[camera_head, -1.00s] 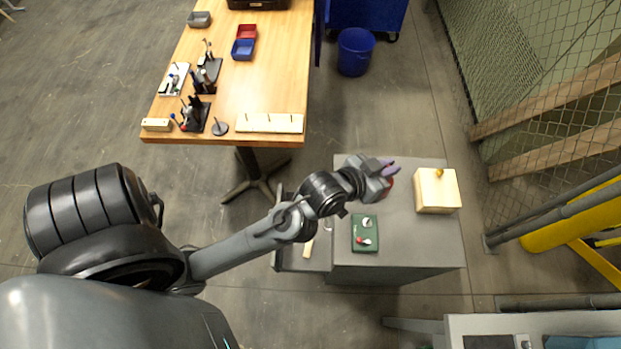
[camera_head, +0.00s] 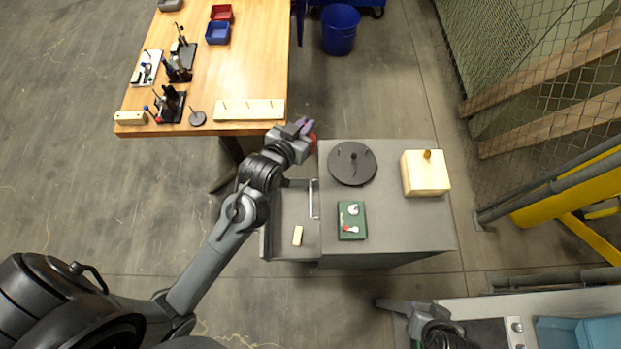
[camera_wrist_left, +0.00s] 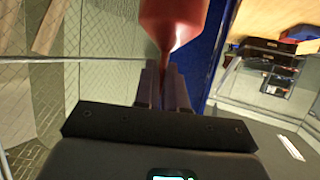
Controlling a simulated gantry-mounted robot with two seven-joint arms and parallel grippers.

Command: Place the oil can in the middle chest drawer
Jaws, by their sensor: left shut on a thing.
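My left gripper (camera_head: 306,127) is shut on the red oil can (camera_head: 314,141), which is mostly hidden behind the gripper in the head view. In the left wrist view the red can (camera_wrist_left: 174,22) shows between and beyond the dark fingers (camera_wrist_left: 166,88). The gripper is by the chest's far left corner, beyond the open drawer. The grey chest (camera_head: 400,228) has one drawer (camera_head: 283,212) pulled out to the left, with a small pale block (camera_head: 298,235) in it. Which level this drawer is cannot be told for sure. My right gripper (camera_head: 392,304) is partly visible at the bottom.
On the chest top stand a dark round disc (camera_head: 352,164), a green box with knobs (camera_head: 351,220) and a wooden box (camera_head: 426,174). A wooden workbench (camera_head: 225,70) with tools lies beyond, and a blue bin (camera_head: 340,30) stands behind. The drawer has free room.

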